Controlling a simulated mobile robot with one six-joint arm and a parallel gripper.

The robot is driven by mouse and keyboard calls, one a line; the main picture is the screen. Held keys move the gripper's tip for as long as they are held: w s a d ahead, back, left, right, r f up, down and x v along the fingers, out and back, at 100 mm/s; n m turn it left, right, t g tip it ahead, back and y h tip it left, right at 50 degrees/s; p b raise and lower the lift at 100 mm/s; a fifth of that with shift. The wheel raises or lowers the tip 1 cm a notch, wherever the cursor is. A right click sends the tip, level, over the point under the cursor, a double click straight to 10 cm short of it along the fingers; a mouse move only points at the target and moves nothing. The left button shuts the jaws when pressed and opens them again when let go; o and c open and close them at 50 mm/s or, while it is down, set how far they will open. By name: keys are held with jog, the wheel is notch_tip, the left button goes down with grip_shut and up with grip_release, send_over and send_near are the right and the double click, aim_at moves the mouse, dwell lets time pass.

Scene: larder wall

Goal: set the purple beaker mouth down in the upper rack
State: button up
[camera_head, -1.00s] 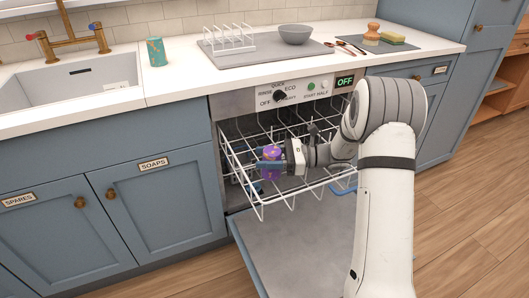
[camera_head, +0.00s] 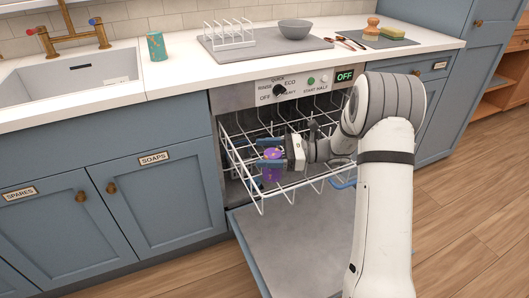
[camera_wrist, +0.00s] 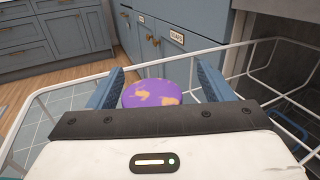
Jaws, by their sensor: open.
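The purple beaker (camera_head: 272,174) has yellow-orange patches and stands in the front left part of the white wire upper rack (camera_head: 262,209), which is pulled out. In the wrist view the beaker (camera_wrist: 152,93) shows a closed, flat round end facing up, so its mouth seems to face down. My gripper (camera_head: 270,158) is open, with its blue fingers on either side of the beaker's upper part. In the wrist view the fingers (camera_wrist: 160,90) stand apart from the beaker, with a gap clearest on the right. The beaker's lower edge is partly hidden by rack wires.
The dishwasher door (camera_head: 292,240) hangs open below the rack. Its control panel (camera_head: 300,87) reads OFF. A teal beaker (camera_head: 156,47), a plate rack (camera_head: 229,37) and a grey bowl (camera_head: 295,31) stand on the counter above. The rack's wires surround my gripper.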

jog(key=shift+s+f, duration=0.25)
jog(key=shift+f, duration=0.7)
jog(key=r+p, duration=0.2)
jog(key=r, duration=0.4)
jog(key=r+p, duration=0.2)
jog(key=r, duration=0.4)
jog(key=shift+w, duration=0.2)
jog(key=s+d+r+n+g+h+p, duration=0.1)
jog(key=s+r+n+h+p, duration=0.4)
jog(key=s, duration=0.3)
jog(key=s+d+r+n+g+h+p, duration=0.1)
jog(key=s+r+n+h+p, duration=0.25)
jog(key=s+r+p, duration=0.45)
jog(key=s+d+r+n+t+h+p, duration=0.4)
jog(key=s+d+r+n+h+p, duration=0.3)
jog(key=s+d+n+h+p, duration=0.2)
jog(key=shift+s+d+t+p, duration=0.3)
jog(key=shift+s+d, duration=0.7)
jog(key=shift+h, duration=0.25)
jog(key=shift+c, duration=0.2)
